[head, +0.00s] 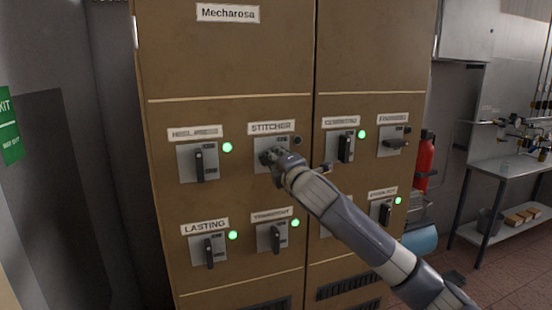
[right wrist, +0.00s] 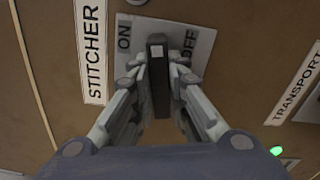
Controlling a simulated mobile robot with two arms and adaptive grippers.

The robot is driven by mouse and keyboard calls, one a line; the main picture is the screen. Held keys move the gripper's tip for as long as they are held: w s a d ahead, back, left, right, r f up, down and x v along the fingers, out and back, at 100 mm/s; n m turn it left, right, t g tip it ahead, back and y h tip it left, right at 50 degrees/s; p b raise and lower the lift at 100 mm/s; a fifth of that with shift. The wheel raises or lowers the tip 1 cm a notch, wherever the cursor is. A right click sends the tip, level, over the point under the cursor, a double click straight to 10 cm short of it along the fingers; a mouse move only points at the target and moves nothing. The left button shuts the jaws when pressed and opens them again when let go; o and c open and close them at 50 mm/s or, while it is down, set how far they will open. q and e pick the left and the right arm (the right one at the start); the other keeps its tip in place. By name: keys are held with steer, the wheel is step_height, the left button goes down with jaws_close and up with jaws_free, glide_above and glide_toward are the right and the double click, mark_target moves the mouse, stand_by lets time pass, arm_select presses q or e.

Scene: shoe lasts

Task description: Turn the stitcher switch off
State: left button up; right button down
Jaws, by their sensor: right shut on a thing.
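The stitcher switch shows in the head view on a pale plate (head: 260,147) under the STITCHER label (head: 269,127). My right gripper (head: 275,160) covers much of it there. In the right wrist view, the dark switch handle (right wrist: 158,75) stands between the two fingers of my right gripper (right wrist: 160,85), which is shut on it. ON and OFF are printed on the plate (right wrist: 205,40) on either side of the handle. The handle lies across the plate, square to the ON-OFF direction. The stitcher lamp (head: 297,140) is dark. My left gripper is not in view.
Other switches surround it on the brown cabinet (head: 230,70): the lasting switch (head: 209,252) and others with green lamps have upright handles. The top right switch (head: 394,143) has a level handle. A red extinguisher (head: 425,160) and a metal table (head: 510,170) stand at right.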

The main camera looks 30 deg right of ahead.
steer(key=shift+m, duration=1.3)
steer(key=c, duration=1.6)
jaws_free()
steer(key=shift+o, duration=0.2)
steer(key=v, duration=1.2)
steer(key=shift+w, duration=0.1)
